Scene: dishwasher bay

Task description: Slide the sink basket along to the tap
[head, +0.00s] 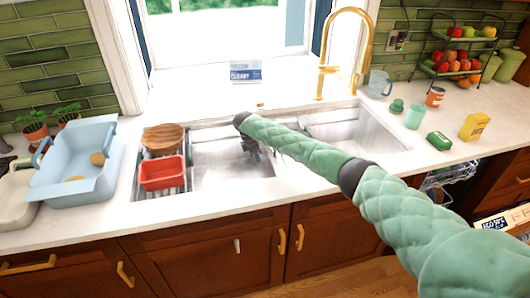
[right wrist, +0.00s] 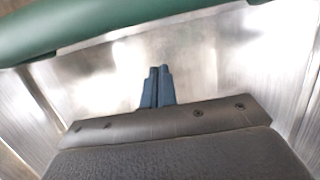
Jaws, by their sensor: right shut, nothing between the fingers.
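The sink basket (head: 187,178) looks like a dark wire rack at the left end of the sink, with a red tub (head: 162,174) and a round wooden piece (head: 163,138) in or on it. The gold tap (head: 335,58) stands behind the sink, right of its middle. My right gripper (head: 254,154) hangs in the sink, right of the basket and apart from it. In the right wrist view its blue fingers (right wrist: 157,88) are together and empty, against bare steel. My arm covers part of the sink. My left gripper is not in view.
A light blue tub (head: 76,165) stands left of the sink. A jug (head: 378,84), cups, a green box (head: 438,142) and a yellow box (head: 474,127) stand on the right counter. The steel floor (head: 222,170) between basket and gripper is clear.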

